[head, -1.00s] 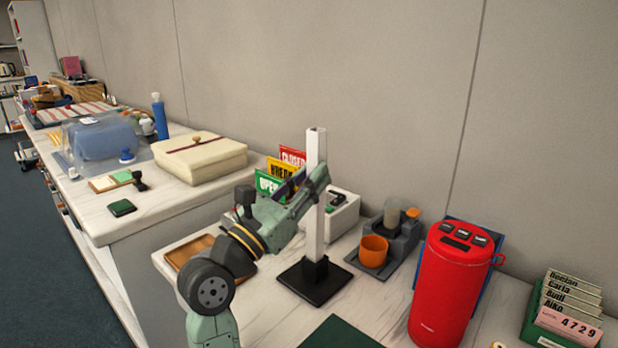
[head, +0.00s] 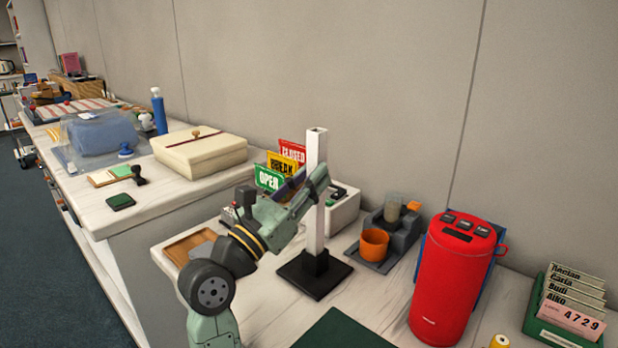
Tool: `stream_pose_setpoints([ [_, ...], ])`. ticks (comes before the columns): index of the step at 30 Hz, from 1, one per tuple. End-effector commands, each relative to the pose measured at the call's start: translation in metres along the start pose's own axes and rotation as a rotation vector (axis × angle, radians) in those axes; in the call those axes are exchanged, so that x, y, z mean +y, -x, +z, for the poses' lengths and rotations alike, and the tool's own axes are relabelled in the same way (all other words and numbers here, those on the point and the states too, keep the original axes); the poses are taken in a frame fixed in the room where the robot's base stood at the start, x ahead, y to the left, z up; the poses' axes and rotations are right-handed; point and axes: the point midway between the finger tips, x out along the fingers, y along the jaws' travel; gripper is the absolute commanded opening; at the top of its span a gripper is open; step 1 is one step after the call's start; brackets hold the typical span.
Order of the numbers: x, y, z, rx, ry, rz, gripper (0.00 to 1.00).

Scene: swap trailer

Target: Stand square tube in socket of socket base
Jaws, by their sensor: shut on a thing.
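The white square tube (head: 315,212) stands upright above the black socket base (head: 315,274), which lies flat on the counter. The tube's lower end meets the raised socket in the middle of the base. From this angle I cannot tell how deep it sits. My gripper (head: 316,186) is shut on the tube a little above its middle, reaching in from the left. The fingertips are partly hidden by the tube and the gripper's own body.
A red cylinder speaker (head: 452,280) stands to the right. An orange cup (head: 374,244) on a grey unit is behind right. Coloured signs (head: 270,178) and a white box (head: 343,212) stand behind the gripper. A wooden tray (head: 190,247) lies left, a dark green mat (head: 340,332) in front.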

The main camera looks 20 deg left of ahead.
Motion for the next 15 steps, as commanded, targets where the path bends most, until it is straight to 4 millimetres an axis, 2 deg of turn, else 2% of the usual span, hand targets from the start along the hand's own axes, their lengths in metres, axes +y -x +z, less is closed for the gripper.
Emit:
stream_pose_setpoints([
  [15,0.0000,0.0015,-0.0035,0.000,0.000,0.000,0.00],
])
